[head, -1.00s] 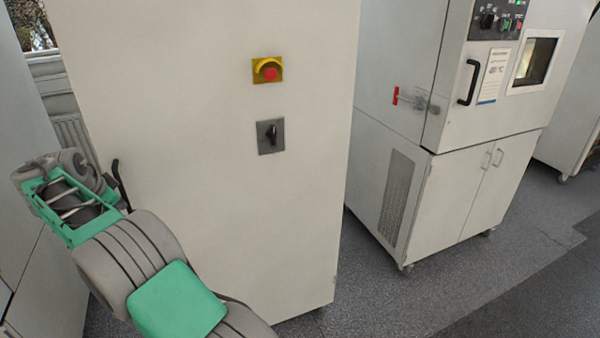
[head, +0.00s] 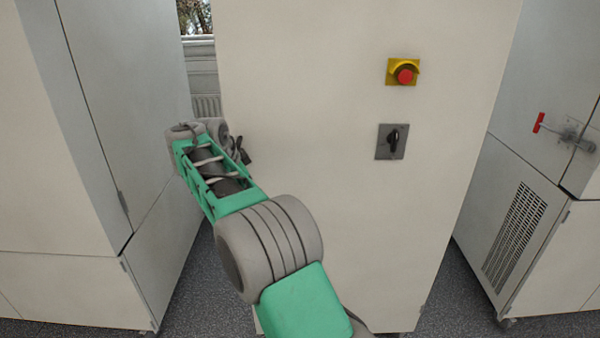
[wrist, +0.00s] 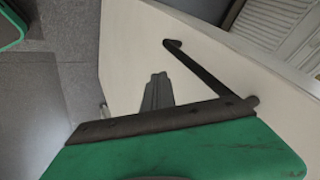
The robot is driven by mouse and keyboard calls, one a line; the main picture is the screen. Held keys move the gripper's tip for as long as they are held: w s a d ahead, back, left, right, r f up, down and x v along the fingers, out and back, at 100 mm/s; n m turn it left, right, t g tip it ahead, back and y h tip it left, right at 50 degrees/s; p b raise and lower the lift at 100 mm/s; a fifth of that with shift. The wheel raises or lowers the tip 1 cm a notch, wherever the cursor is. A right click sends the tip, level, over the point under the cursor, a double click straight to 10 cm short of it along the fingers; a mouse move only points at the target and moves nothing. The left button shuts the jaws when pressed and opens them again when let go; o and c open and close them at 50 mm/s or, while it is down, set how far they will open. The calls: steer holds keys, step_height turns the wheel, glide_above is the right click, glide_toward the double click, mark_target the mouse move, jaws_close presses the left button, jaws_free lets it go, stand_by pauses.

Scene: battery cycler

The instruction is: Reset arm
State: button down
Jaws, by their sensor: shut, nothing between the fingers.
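My arm reaches from the bottom middle of the head view up and left, in front of a tall white cabinet (head: 300,90). My gripper is at its far end; in the head view the wrist housing mostly hides it. In the wrist view my gripper (wrist: 157,90) shows as a short grey pair of fingers, shut together and empty, in front of a pale panel.
The cabinet face carries a red-and-yellow stop button (head: 404,73) and a black rotary switch (head: 392,141). Another white cabinet (head: 90,100) stands close at left, a test chamber (head: 530,190) at right. Narrow strips of grey floor (head: 450,300) show between them.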

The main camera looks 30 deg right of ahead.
steer(key=s+a+r+p, duration=0.1)
steer(key=s+a+r, duration=0.2)
steer(key=a+r, duration=0.5)
steer(key=a+f+n+g+y, duration=0.1)
steer(key=a+f+n, duration=0.4)
steer(key=f+n, duration=0.7)
steer(key=s+a+f+n+g+y, duration=0.25)
steer(key=s+f+n, duration=0.25)
steer(key=s+f, duration=0.35)
steer(key=s+a+f+n+y, duration=0.1)
steer(key=s+a+n+y, duration=0.15)
steer(key=s, duration=2.05)
steer(key=w+d+r+t, duration=0.1)
steer(key=d+r+t, duration=0.1)
steer(key=r, duration=0.5)
steer(key=shift+d+t+h, duration=0.3)
steer(key=shift+d+t, duration=0.05)
steer(key=shift+d, duration=0.2)
